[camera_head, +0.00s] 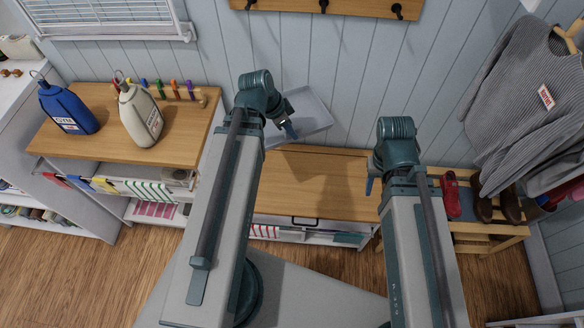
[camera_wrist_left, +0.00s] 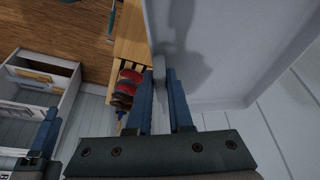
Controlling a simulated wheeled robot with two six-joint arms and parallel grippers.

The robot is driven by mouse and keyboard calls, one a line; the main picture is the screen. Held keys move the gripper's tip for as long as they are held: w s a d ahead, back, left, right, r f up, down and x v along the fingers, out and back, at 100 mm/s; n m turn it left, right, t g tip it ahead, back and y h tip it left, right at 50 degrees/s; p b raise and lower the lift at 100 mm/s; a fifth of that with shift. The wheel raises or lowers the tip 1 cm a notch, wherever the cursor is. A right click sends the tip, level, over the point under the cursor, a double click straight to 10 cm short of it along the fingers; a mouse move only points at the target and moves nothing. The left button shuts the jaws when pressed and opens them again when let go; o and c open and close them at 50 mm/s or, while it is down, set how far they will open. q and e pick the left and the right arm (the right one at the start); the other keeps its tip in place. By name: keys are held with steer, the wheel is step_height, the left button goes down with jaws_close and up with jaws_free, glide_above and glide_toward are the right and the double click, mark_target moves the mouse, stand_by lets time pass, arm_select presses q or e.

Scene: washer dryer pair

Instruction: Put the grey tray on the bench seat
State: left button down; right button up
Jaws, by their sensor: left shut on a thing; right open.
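The grey tray (camera_head: 312,112) is held up near the wall, tilted, above the back of the wooden bench seat (camera_head: 300,185). My left gripper (camera_head: 289,128) is shut on the tray's near edge. In the left wrist view the tray (camera_wrist_left: 235,45) fills the upper right, with its rim between the blue fingers (camera_wrist_left: 163,85). The bench seat's visible top is bare, partly hidden by my left arm. My right gripper (camera_head: 370,186) is open over the right end of the seat; its fingers are mostly hidden behind its wrist.
A wooden-topped counter with a blue bottle (camera_head: 68,107) and a beige bottle (camera_head: 140,113) stands on the left. A shoe rack with red shoes (camera_head: 451,194) and brown shoes (camera_head: 511,204) stands on the right. A grey striped sweater (camera_head: 525,95) hangs above it.

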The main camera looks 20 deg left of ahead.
arm_select(q)
steer(key=shift+a+f, duration=0.2)
steer(key=shift+f, duration=0.05)
steer(key=w+d+f+m+b, duration=0.1)
steer(key=w+f+m+b, duration=0.1)
steer(key=f+b, duration=0.8)
steer(key=w+d+f+m+g+b, duration=0.1)
steer(key=w+d+f+m+b, duration=0.1)
steer(key=f+b, duration=0.7)
steer(key=w+d+f+m+g+h+b, duration=0.1)
steer(key=w+f+m+b, duration=0.1)
steer(key=f+b, duration=0.8)
steer(key=shift+w+d+f+b, duration=0.15)
steer(key=shift+w+f+b, duration=0.15)
steer(key=shift+w+b, duration=0.2)
step_height(320, 180, down, 7)
steer(key=b, duration=0.6)
steer(key=shift+r+b, duration=0.1)
steer(key=shift+b, duration=0.3)
steer(key=shift+f+b, duration=0.55)
steer(key=shift+b, duration=0.05)
steer(key=c, duration=0.7)
jaws_free()
steer(key=shift+c, duration=0.2)
steer(key=shift+r, duration=0.1)
steer(key=p+v, duration=1.3)
steer(key=shift+a+r, duration=0.2)
steer(key=shift+r, duration=0.05)
